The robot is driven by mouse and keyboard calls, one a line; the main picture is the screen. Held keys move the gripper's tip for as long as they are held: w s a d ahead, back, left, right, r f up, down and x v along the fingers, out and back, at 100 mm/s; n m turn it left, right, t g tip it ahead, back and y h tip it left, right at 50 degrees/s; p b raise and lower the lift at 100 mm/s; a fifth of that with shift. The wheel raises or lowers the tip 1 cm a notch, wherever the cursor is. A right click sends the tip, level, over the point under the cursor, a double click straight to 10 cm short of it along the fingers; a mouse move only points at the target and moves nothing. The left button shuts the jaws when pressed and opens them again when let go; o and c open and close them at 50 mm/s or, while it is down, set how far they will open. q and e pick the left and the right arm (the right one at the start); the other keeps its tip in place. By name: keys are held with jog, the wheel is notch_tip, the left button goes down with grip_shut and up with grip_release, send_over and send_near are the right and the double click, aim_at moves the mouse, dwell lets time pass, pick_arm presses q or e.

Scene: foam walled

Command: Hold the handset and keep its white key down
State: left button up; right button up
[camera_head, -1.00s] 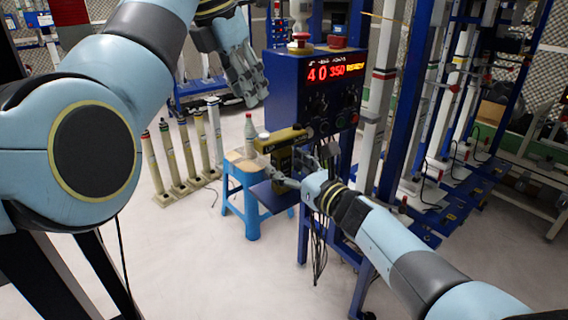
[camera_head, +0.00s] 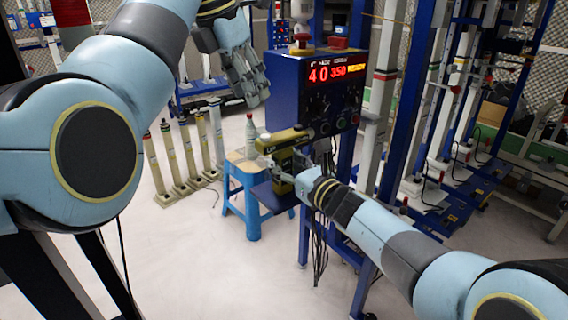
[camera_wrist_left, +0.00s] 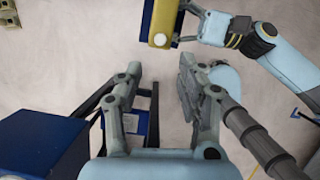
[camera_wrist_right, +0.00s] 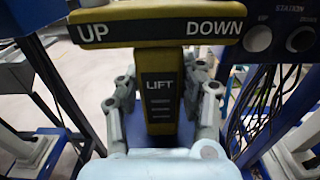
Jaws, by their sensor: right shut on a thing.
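The handset (camera_head: 286,139) is a yellow-and-black T shape, held up by its grip. In the right wrist view its crossbar (camera_wrist_right: 158,28) reads UP and DOWN, with LIFT on the grip (camera_wrist_right: 159,88). My right gripper (camera_wrist_right: 159,100) has its fingers on both sides of that grip and is shut on it. A round white key (camera_wrist_left: 160,39) shows on the handset in the left wrist view; nothing touches it there. My left gripper (camera_wrist_left: 160,72) is open and empty, apart from the handset. In the head view, my left gripper (camera_head: 254,98) hangs above and left of the handset.
A blue control box (camera_head: 312,90) with a red display stands behind the handset. Cables (camera_head: 318,235) hang below the box. Poles stand at both sides; the floor at front left (camera_head: 185,255) is clear.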

pick_arm(q)
grip_shut()
dwell(1.4)
